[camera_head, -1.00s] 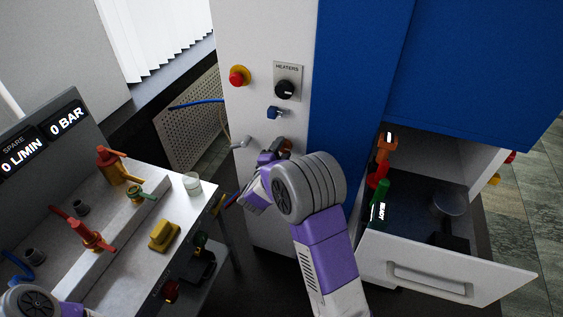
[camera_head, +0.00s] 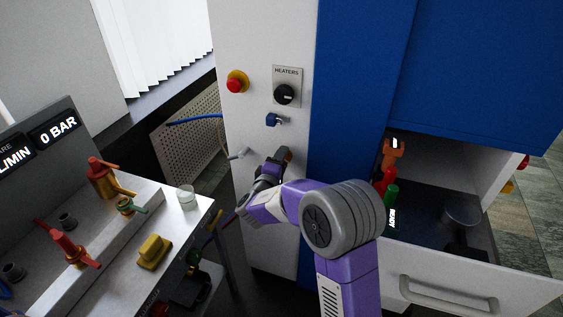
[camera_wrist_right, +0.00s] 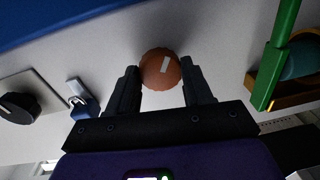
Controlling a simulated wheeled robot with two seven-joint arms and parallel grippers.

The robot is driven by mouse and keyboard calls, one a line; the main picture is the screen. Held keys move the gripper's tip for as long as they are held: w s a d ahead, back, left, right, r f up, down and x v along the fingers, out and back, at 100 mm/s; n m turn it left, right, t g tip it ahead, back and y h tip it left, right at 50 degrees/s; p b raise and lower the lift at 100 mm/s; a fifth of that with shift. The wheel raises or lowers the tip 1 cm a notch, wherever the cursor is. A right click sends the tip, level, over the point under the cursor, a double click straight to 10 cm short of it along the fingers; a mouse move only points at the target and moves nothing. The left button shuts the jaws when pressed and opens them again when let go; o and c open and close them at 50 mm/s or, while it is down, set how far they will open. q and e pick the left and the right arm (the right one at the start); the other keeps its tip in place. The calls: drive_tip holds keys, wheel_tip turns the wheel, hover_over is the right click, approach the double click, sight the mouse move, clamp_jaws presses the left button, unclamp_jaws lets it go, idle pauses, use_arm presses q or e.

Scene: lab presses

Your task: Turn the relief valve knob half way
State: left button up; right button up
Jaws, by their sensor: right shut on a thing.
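The relief valve knob (camera_wrist_right: 160,68) is round and orange-brown with a white mark on its face. In the right wrist view it sits between the fingertips of my right gripper (camera_wrist_right: 162,82), which is shut on it. In the head view the knob (camera_head: 284,153) is on the white panel below the blue fitting, mostly hidden by my right gripper (camera_head: 275,165). The white mark lies near upright, slightly tilted, in the wrist view. My left gripper is not in view.
The white panel (camera_head: 240,120) also carries a red button (camera_head: 237,82), a black heaters knob (camera_head: 284,94), a blue fitting (camera_head: 274,120) and a grey lever (camera_head: 238,153). An open drawer (camera_head: 440,285) stands right. A bench (camera_head: 192,222) with valves and a glass (camera_head: 186,196) stands left.

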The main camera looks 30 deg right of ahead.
drive_tip(key=o, duration=1)
drive_tip(key=p+v, duration=0.1)
drive_tip(key=v, duration=0.6)
drive_tip(key=shift+s+a, duration=0.2)
drive_tip(key=shift+a, duration=0.05)
drive_tip(key=shift+f, duration=0.1)
